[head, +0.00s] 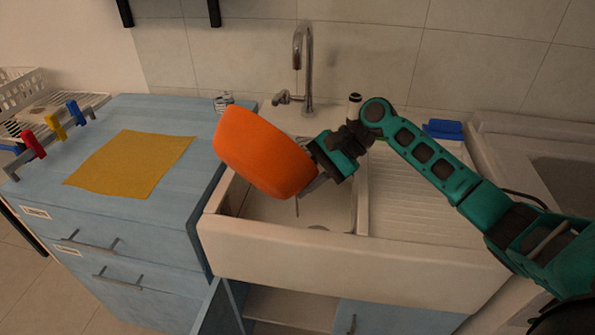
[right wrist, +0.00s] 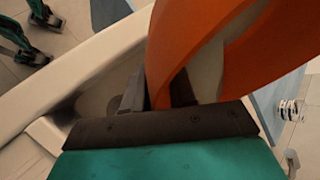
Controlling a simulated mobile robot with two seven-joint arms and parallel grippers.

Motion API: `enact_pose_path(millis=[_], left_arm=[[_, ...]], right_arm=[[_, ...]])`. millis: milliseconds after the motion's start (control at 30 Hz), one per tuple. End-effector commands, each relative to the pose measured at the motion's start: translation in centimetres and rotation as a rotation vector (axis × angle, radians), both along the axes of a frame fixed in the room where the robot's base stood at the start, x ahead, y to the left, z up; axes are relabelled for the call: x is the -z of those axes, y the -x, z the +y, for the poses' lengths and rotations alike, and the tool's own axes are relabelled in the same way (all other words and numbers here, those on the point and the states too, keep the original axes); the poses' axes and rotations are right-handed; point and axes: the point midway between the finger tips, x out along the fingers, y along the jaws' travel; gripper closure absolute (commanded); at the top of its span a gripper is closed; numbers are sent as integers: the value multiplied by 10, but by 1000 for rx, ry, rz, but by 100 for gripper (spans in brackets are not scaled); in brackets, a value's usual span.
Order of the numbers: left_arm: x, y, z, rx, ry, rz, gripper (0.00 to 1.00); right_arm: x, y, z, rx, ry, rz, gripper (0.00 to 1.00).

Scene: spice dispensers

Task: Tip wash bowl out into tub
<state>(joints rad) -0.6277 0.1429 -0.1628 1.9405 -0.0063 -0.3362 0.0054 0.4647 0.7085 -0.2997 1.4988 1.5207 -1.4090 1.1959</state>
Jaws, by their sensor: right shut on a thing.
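The wash bowl (head: 262,150) is large and orange. It is held in the air over the left part of the white sink basin (head: 330,207), strongly tilted, with its outer side towards the head camera. Its inside is hidden in the head view. My right gripper (head: 314,178) is shut on the bowl's right edge. In the right wrist view the orange bowl (right wrist: 215,40) rises from between the fingers, with the pale basin below. A thin short line shows under the bowl; I cannot tell what it is. No tub separate from the sink basin shows. My left gripper is not seen.
A chrome faucet (head: 303,65) stands behind the basin. A ribbed drainboard (head: 405,195) lies to the right, with a blue object (head: 443,130) behind it. The blue counter (head: 185,180) on the left carries a yellow cloth (head: 132,163) and a rack of coloured clips (head: 55,130).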

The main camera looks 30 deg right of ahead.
Motion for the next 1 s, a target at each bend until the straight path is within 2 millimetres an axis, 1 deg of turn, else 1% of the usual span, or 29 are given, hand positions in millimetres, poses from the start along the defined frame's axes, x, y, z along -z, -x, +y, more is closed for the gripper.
enact_pose_path(millis=[1000], left_arm=[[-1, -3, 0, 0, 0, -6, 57]], right_arm=[[-7, -2, -5, 0, -100, 36, 100]])
